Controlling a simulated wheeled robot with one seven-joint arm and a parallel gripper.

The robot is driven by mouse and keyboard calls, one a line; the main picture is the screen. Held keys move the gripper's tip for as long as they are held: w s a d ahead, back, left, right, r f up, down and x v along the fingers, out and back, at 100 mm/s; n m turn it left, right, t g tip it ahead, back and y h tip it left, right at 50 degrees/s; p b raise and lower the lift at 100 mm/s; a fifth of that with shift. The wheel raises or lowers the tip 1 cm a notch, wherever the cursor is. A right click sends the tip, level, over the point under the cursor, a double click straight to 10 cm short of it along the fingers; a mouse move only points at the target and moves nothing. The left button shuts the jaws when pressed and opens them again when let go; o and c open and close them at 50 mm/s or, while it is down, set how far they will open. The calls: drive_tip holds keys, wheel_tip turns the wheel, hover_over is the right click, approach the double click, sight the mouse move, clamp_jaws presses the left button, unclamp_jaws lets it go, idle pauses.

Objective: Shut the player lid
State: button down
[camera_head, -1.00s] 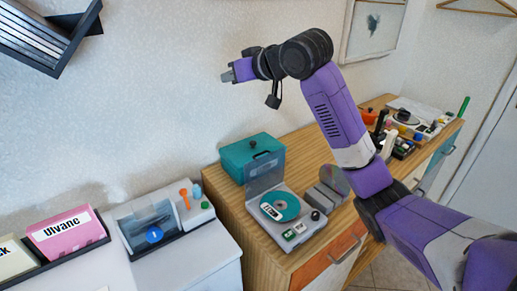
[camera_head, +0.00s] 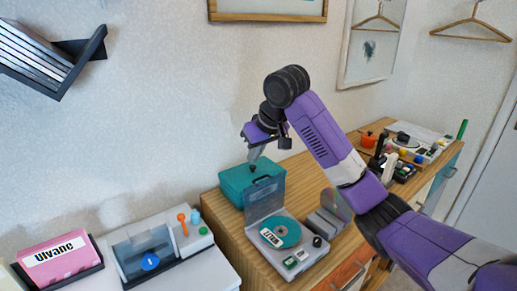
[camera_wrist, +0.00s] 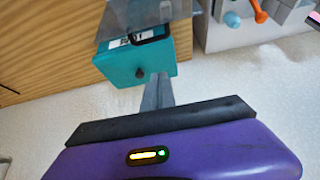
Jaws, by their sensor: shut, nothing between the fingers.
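The player (camera_head: 262,258) is a light grey box on the wooden cabinet in the head view. A teal disc (camera_head: 290,233) with a white label lies in it. Its see-through grey lid (camera_head: 264,198) stands open, raised at the player's back edge; it also shows at the top of the wrist view (camera_wrist: 122,18). My gripper (camera_head: 253,156) is shut and empty, pointing down above the teal box behind the lid. In the wrist view, my closed fingertips (camera_wrist: 158,78) show over that box, apart from the lid as far as I can tell.
The teal box (camera_head: 235,182) with a dark knob stands right behind the lid. Grey disc holders (camera_head: 325,222) stand right of the player. A white unit with a blue disc (camera_head: 150,261) and a pink case (camera_head: 60,258) stand at the left. A dark shelf (camera_head: 45,55) hangs upper left.

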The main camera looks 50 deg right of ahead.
sight(263, 196)
drive_tip(key=shift+s+a+f+p, duration=0.1)
drive_tip(key=shift+s+f, duration=0.25)
drive_tip(key=shift+f, duration=0.3)
drive_tip(key=shift+s+a+f+p, duration=0.15)
drive_tip(key=shift+s+f, duration=0.15)
drive_tip(key=shift+f, duration=0.35)
drive_tip(key=shift+s+a+f+p, duration=0.1)
drive_tip(key=shift+s+f, duration=0.25)
drive_tip(key=shift+f, duration=0.3)
